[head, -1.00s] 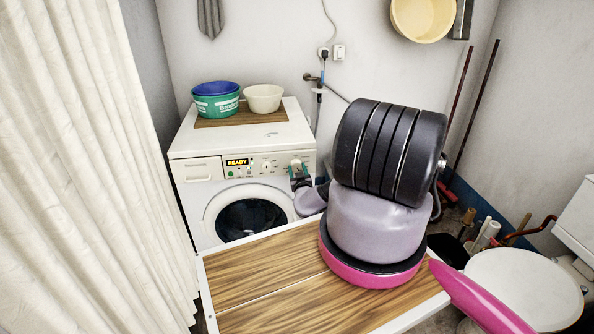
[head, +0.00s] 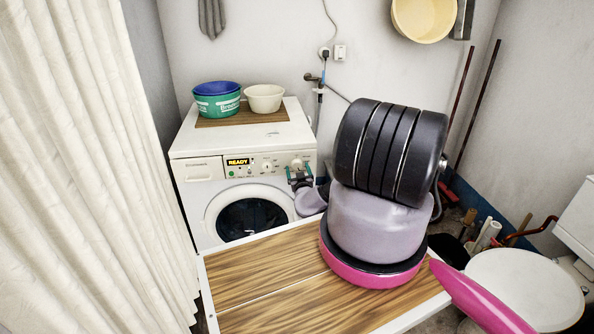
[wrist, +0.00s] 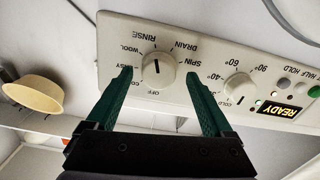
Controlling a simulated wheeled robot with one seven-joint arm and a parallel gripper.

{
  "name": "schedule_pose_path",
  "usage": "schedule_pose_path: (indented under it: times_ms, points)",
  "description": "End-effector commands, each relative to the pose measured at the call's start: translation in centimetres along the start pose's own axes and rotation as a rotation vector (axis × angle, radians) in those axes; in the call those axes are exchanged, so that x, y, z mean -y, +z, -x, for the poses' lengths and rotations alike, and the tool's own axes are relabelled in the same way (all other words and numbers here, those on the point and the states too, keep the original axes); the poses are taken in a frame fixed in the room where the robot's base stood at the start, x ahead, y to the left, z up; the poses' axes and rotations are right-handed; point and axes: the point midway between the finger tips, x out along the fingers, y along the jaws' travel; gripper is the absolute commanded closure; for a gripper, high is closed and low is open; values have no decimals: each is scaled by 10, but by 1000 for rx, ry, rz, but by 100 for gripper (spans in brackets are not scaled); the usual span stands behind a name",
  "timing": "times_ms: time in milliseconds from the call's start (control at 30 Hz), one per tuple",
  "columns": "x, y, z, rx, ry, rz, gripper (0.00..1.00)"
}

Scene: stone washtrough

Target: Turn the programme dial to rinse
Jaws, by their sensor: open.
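The programme dial (wrist: 158,69) is a white round knob on the washing machine's (head: 190,210) front panel. In the wrist view the panel is upside down. The dial's dark pointer line runs roughly between the RINSE mark (wrist: 152,32) and the OFF mark (wrist: 150,87); I cannot tell which end points. My gripper (wrist: 160,74) is open, with one green finger on each side of the dial in the picture; no contact is clear. In the head view my gripper (head: 299,171) is just below the dial (head: 297,163).
A second knob (wrist: 240,86) with temperature marks and a READY display (wrist: 282,112) sit beside the dial. A green basin (head: 217,107) and a cream bowl (head: 264,98) stand on top of the machine. A curtain (head: 80,170) hangs at the left.

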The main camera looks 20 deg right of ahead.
Motion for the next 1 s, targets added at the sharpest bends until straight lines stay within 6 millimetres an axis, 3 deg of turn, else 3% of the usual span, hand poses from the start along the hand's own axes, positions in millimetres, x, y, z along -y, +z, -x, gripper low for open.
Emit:
schedule_pose_path:
  times_ms: [500,700,1000]
  points:
    - [2,0,89,3,-2,-3,14]
    - [2,0,104,2,-2,-1,14]
    - [2,0,106,1,-2,0,14]
